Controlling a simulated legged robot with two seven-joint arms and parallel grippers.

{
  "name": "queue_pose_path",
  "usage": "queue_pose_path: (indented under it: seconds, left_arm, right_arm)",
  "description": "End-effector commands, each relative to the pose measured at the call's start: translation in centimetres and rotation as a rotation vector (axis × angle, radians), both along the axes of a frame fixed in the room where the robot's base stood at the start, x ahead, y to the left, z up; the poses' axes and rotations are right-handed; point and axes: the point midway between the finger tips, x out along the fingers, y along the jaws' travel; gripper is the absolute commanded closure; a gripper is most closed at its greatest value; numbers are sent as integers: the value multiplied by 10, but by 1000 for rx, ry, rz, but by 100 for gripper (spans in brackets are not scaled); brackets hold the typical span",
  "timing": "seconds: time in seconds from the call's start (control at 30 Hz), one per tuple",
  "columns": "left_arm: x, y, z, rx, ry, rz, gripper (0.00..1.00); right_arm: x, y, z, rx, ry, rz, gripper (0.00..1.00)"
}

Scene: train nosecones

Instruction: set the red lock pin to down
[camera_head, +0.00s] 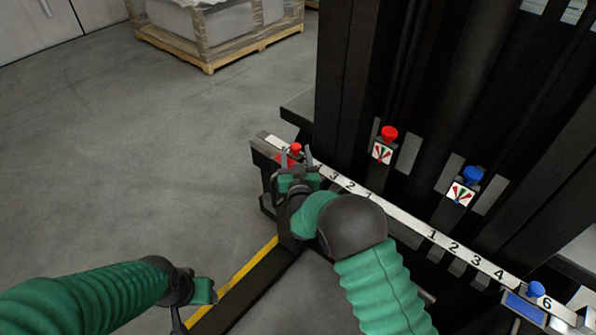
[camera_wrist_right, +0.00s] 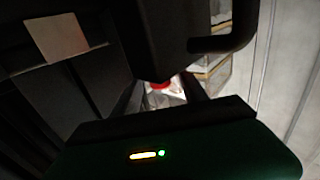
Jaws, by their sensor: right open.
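A small red pin (camera_head: 295,148) with a round knob stands at the left end of the numbered rail (camera_head: 395,214). My right gripper (camera_head: 296,160) is open there, its fingers on either side of the pin; I cannot tell whether they touch it. In the right wrist view a red piece (camera_wrist_right: 160,86) shows just past the gripper, mostly hidden by dark finger parts. A second red knob (camera_head: 389,133) sits above a small sign with red marks on the dark frame. My left gripper (camera_head: 192,292) hangs low at the left, away from the rail; its fingers are unclear.
A blue knob (camera_head: 473,174) with its own sign is right of the upper red one. Another blue knob (camera_head: 536,289) sits at the rail's right end. Dark upright posts stand behind the rail. A wooden crate (camera_head: 210,50) is far back, with open grey floor (camera_head: 130,150) at left.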

Motion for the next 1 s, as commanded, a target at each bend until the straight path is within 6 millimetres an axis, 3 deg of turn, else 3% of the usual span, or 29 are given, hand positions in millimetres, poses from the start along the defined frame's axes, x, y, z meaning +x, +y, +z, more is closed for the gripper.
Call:
queue_pose_path:
  seconds: [0.03,0.3,0.5,0.67,1.0]
  left_arm:
    - [0,0,12,0,0,0,49]
    - [0,0,43,0,0,0,49]
    - [0,0,53,0,0,0,49]
    - [0,0,54,0,0,0,49]
    - [0,0,53,0,0,0,49]
  right_arm:
    - [-13,1,6,-1,5,2,49]
    - [-94,1,5,-3,7,3,49]
    - [-134,1,1,-2,7,2,49]
    - [-145,1,-1,-2,4,1,49]
    - [-144,0,-1,-2,3,1,49]
